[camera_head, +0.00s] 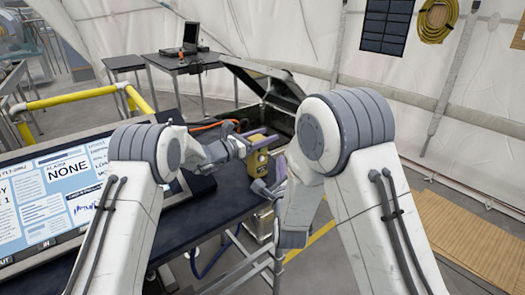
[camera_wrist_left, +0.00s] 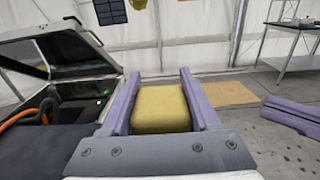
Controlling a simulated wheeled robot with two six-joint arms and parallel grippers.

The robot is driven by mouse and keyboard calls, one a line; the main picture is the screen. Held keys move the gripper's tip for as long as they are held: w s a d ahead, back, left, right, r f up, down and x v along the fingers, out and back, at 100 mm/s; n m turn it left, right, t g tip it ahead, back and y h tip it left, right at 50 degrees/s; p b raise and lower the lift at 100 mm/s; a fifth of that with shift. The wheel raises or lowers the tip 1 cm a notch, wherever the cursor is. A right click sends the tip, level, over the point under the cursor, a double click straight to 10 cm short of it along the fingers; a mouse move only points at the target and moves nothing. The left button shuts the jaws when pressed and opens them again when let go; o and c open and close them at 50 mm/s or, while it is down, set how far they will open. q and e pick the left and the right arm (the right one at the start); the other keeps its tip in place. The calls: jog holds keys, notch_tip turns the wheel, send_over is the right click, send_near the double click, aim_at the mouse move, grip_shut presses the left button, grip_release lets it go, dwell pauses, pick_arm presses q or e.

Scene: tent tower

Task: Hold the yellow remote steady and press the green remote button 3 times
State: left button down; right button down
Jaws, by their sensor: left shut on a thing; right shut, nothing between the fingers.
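The yellow remote (camera_head: 257,163) is held upright in my left gripper (camera_head: 262,143), above the right end of the dark table. In the left wrist view the remote (camera_wrist_left: 161,108) fills the gap between the two purple fingers of my left gripper (camera_wrist_left: 158,105). My right gripper (camera_head: 270,188) is just below and to the right of the remote, shut with nothing between its fingers. Its purple fingers also show at the right edge of the left wrist view (camera_wrist_left: 292,118), apart from the remote. The green button cannot be made out.
An open dark case (camera_head: 268,95) with an orange cable stands behind the remote. A large display panel (camera_head: 60,190) lies at the left. A dark table (camera_head: 215,212) lies under my left arm. A far table (camera_head: 180,62) holds a laptop. Yellow rails (camera_head: 75,97) stand at the left.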

pick_arm(q)
jog(key=shift+c, duration=0.2)
grip_release()
jog(key=shift+r, duration=0.1)
jog(key=shift+a, duration=0.1)
